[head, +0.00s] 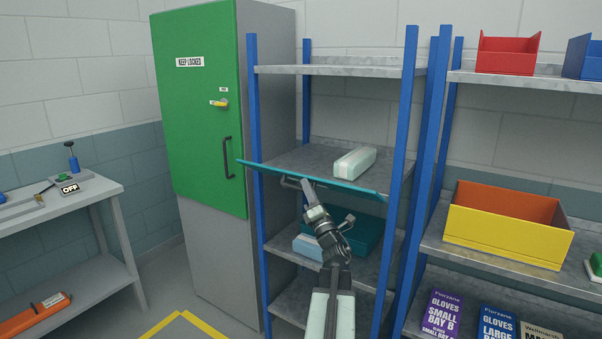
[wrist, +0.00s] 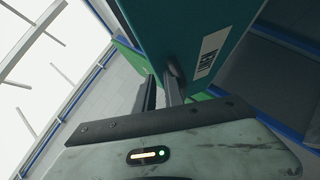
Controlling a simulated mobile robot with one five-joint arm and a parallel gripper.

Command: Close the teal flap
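The teal flap (head: 320,180) is on the middle blue-posted shelf unit. It stands out toward me, close to level and seen almost edge-on in the head view. A dark handle (head: 289,183) shows under its front edge. My gripper (head: 307,186) is under the flap, right at the handle. In the wrist view the flap's teal face (wrist: 194,35) with a white label fills the upper middle. My gripper's two dark fingers (wrist: 161,92) reach to it with a narrow gap between them. Whether they grip the handle cannot be made out.
A pale long box (head: 354,162) lies on the shelf behind the flap. A teal bin (head: 365,235) and a light blue box (head: 308,247) sit on the shelf below. A green cabinet (head: 200,125) stands left, close to the flap's left end. Blue posts (head: 402,120) flank the bay.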

